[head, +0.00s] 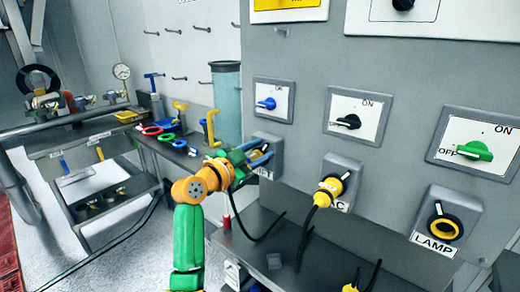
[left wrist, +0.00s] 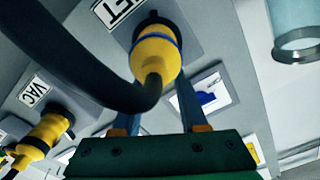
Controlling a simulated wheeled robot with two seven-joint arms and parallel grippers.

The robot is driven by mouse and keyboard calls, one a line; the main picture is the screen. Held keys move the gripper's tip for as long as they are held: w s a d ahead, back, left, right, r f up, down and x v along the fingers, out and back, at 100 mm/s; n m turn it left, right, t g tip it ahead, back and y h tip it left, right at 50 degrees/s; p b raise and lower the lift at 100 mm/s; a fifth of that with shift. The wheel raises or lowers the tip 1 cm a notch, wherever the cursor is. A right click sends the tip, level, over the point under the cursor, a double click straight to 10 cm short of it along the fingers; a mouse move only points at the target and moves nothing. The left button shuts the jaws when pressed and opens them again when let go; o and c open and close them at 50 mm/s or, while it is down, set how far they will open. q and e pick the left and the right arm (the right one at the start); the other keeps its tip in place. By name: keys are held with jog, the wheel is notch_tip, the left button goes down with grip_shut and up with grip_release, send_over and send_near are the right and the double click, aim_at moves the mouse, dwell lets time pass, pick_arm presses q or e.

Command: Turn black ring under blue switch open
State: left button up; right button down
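The blue switch (head: 267,104) sits on a white plate on the grey panel and also shows in the left wrist view (left wrist: 208,97). Below it is a socket (head: 270,148) whose black ring is mostly hidden. In the left wrist view a yellow plug with a blue band (left wrist: 155,55) sits at this socket, with a thick black cable (left wrist: 115,98) leaving it. My left gripper (head: 256,156) is at the plug, its parted fingers (left wrist: 158,92) on both sides of it. I cannot tell whether they touch it. My right gripper is not in view.
To the right are a black switch (head: 348,122), a green switch (head: 475,150), a VAC plug (head: 328,190) and an empty LAMP socket (head: 444,228). A clear cylinder (head: 227,100) stands left of the panel. Tools lie on a bench (head: 180,150). Cables hang below the sockets.

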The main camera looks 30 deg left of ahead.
pick_arm(q)
jog(key=shift+s, duration=0.15)
grip_shut()
jog(key=shift+a+r+n, duration=0.1)
jog(key=shift+r+n, duration=0.05)
jog(key=shift+n, duration=0.15)
jog(key=n, duration=0.1)
jog(key=a+n+p, duration=0.1)
jog(key=shift+r+n, duration=0.2)
jog(key=shift+n, duration=0.1)
jog(key=n, duration=0.1)
jog(key=a+n, duration=0.1)
jog(key=n, duration=0.1)
jog(key=shift+a+n+p, duration=0.1)
jog(key=shift+n+p, duration=0.2)
jog(key=shift+p, duration=0.05)
jog(key=shift+a+f+n+p, duration=0.1)
jog(key=shift+a+n+p, duration=0.25)
jog(key=shift+n, duration=0.95)
jog(key=shift+a+f+n+p, duration=0.1)
jog(key=shift+a+n, duration=0.4)
jog(key=shift+n, duration=0.8)
jog(key=shift+o, duration=0.4)
grip_release()
jog(key=shift+w+f, duration=0.1)
jog(key=shift+w, duration=0.1)
